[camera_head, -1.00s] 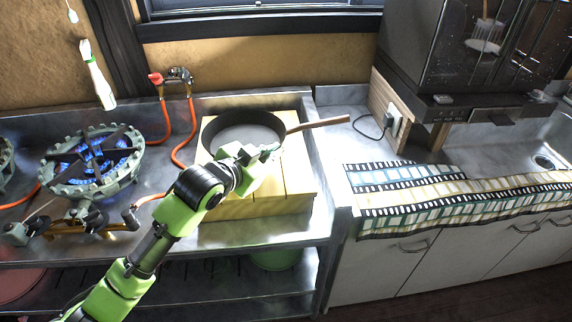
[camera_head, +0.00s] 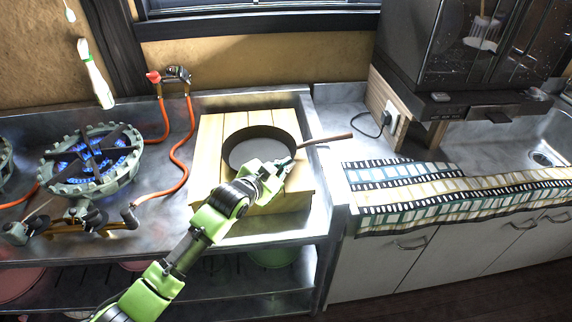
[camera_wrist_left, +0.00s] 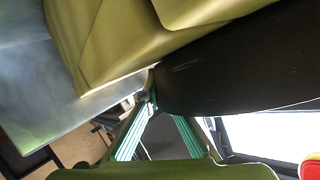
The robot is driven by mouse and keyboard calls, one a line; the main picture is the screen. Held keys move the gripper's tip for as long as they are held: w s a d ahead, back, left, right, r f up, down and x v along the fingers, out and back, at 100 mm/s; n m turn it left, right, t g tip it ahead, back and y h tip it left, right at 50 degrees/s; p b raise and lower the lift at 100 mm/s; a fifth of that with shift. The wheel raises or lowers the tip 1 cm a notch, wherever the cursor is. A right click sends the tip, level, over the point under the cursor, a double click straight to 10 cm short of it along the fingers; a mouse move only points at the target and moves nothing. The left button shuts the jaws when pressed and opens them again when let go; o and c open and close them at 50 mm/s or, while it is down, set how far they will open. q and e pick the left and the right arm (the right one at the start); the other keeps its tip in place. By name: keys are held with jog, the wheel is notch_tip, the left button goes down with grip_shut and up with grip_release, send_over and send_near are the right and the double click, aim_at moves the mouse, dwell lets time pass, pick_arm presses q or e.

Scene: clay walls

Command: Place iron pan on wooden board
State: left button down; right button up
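The black iron pan (camera_head: 250,156) is over the middle of the wooden board (camera_head: 209,145), with its brown handle pointing right past the board's edge. It looks level; I cannot tell whether its base rests fully on the wood. My left gripper (camera_head: 288,164) is at the pan's right front rim, near the handle's root. In the left wrist view its fingers (camera_wrist_left: 150,98) come together at the edge of the dark pan (camera_wrist_left: 230,72), and the pale board (camera_wrist_left: 95,40) shows beside it. The exact contact is partly hidden. My right gripper is not in view.
A lit gas burner (camera_head: 92,158) stands left of the board, with orange hoses (camera_head: 186,140) between. A film-strip patterned cloth (camera_head: 440,190) lies on the counter to the right. A white-green bottle (camera_head: 97,80) is at the upper left. A dark cabinet (camera_head: 440,50) stands at the back right.

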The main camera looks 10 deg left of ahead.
pick_arm(q)
jog(key=shift+r, duration=0.15)
jog(key=c, duration=2.6)
grip_release()
jog(key=shift+f, duration=0.3)
jog(key=shift+o, duration=0.2)
jog(key=shift+s, duration=0.1)
jog(key=shift+r, duration=0.1)
jog(key=shift+r, duration=0.15)
jog(key=shift+s+a, duration=0.1)
jog(key=shift+s, duration=0.1)
jog(key=v, duration=1.1)
jog(key=shift+s, duration=0.25)
jog(key=shift+r, duration=0.1)
